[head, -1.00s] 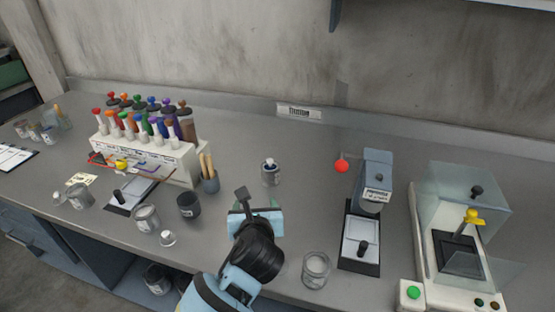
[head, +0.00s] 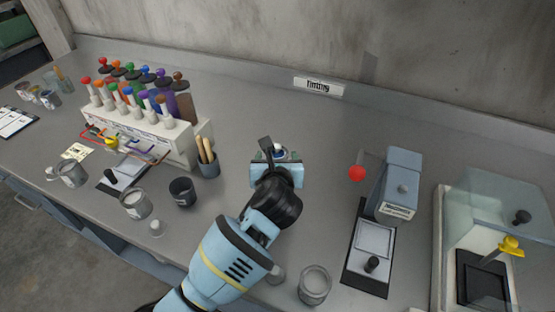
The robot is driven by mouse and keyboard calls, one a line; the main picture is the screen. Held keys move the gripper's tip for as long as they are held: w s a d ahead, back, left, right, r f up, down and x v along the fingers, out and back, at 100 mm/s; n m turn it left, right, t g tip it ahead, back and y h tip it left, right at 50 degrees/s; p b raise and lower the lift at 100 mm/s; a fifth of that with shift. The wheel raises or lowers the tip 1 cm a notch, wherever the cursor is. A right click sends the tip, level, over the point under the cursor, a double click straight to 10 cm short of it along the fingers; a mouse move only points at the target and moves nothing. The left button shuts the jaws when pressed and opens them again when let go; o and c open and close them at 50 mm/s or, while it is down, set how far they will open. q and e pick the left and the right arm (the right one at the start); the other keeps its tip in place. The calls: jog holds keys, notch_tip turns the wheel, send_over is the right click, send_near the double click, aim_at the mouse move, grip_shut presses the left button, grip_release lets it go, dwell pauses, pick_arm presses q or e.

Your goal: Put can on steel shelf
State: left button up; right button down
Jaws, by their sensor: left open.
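A small metal can (head: 280,150) with a blue-and-white top stands on the grey bench. It is mostly hidden behind my left gripper. My left gripper (head: 277,161) is open at the can, with a finger showing on either side of its top. I cannot tell whether the fingers touch it. Other open metal cans stand on the bench, one at the front (head: 315,285) and one left of my arm (head: 136,204). The steel shelf is not in view now. My right gripper is not in view.
A white rack (head: 150,138) of colored-knob tools stands at the left, with a brush cup (head: 207,160) and black cup (head: 183,192) near my arm. A grey instrument (head: 400,185) and clear-hooded balance (head: 490,220) stand right.

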aim_at(277, 152)
pick_arm(q)
jog(key=shift+x, duration=0.85)
jog(key=x, duration=0.2)
jog(key=b+x, duration=0.1)
jog(key=x, duration=0.1)
jog(key=shift+s+f, duration=0.1)
jog(key=shift+f, duration=0.2)
jog(key=shift+w+f, duration=0.1)
jog(key=shift+w, duration=0.4)
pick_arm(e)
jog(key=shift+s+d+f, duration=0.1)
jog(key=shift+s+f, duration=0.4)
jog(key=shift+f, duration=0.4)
pick_arm(q)
jog(key=shift+c, duration=0.5)
